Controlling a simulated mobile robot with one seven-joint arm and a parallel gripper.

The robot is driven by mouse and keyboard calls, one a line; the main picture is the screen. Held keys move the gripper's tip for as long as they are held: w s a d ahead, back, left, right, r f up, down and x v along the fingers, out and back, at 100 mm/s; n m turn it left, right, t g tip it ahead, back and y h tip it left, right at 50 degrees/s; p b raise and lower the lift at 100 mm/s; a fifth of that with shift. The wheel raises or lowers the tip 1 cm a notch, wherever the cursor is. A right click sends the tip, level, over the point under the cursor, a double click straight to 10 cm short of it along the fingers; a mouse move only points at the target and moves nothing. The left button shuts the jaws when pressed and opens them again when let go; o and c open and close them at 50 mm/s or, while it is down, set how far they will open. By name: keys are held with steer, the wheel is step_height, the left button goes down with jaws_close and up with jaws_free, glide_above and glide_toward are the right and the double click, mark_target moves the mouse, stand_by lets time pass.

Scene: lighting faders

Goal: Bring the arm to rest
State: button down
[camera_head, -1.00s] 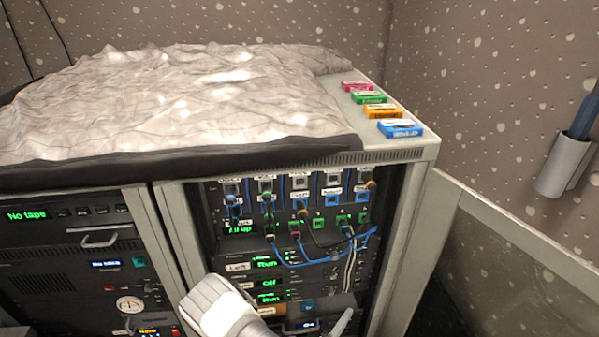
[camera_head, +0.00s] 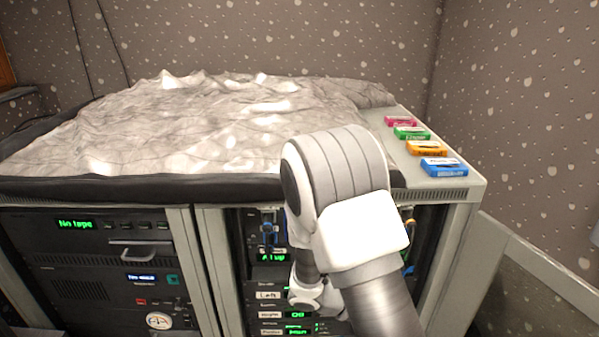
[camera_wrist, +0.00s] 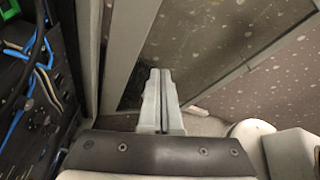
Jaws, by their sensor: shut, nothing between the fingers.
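My gripper (camera_wrist: 159,100) shows in the wrist view with its two fingers together and nothing between them. It hangs clear of the equipment rack (camera_wrist: 88,60), whose open front with blue cables stands at the left of that view. In the head view my white and grey arm rises in front of the right bay of the rack (camera_head: 205,270) and bends at a large joint. My gripper itself cannot be made out in the head view.
Pink, green (camera_head: 411,132), orange and blue (camera_head: 443,167) cassettes lie along the rack's top right edge. A crumpled pale cover (camera_head: 200,130) lies on the top. A low glass-panelled partition (camera_head: 520,280) stands right of the rack. The left bay front is clear.

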steer(key=s+a+r+m+t+y, duration=0.35)
steer(key=s+r+m+y, duration=0.35)
steer(key=r+m, duration=0.4)
steer(key=s+a+r+m+t+y, duration=0.35)
steer(key=s+r+m+y, duration=0.25)
steer(key=r+m, duration=0.5)
step_height(320, 180, up, 20)
steer(key=g+p, duration=0.1)
steer(key=p, duration=1.8)
steer(key=shift+a+p, duration=0.4)
steer(key=shift+a, duration=0.05)
steer(key=shift+a, duration=0.1)
